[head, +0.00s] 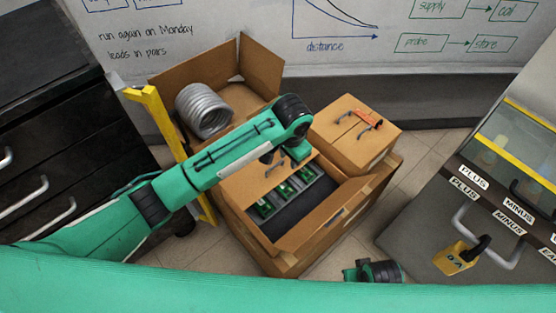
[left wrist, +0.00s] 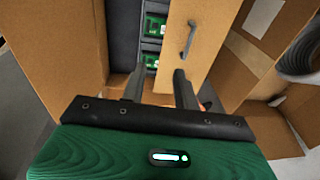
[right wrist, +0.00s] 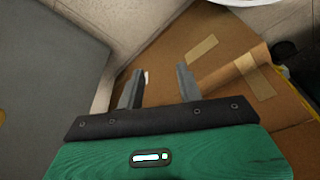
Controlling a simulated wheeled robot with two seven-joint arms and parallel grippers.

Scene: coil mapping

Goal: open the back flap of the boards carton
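The boards carton (head: 245,238) stands open on the floor in the middle of the head view, with green boards (head: 283,196) in dark slots inside. A brown flap with a dark handle (head: 255,182) lies across its back part; the flap also shows in the left wrist view (left wrist: 202,62), handle upward. A near flap (head: 318,218) is folded outward. My left gripper (left wrist: 157,75) is open and empty, its fingers over the carton near the handled flap; my wrist hides it in the head view. My right gripper (right wrist: 158,72) is open and empty, low by the carton's outer side.
An open carton with a silver coil (head: 203,110) stands behind left. A closed carton (head: 355,135) with a handle and an orange item is behind right.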

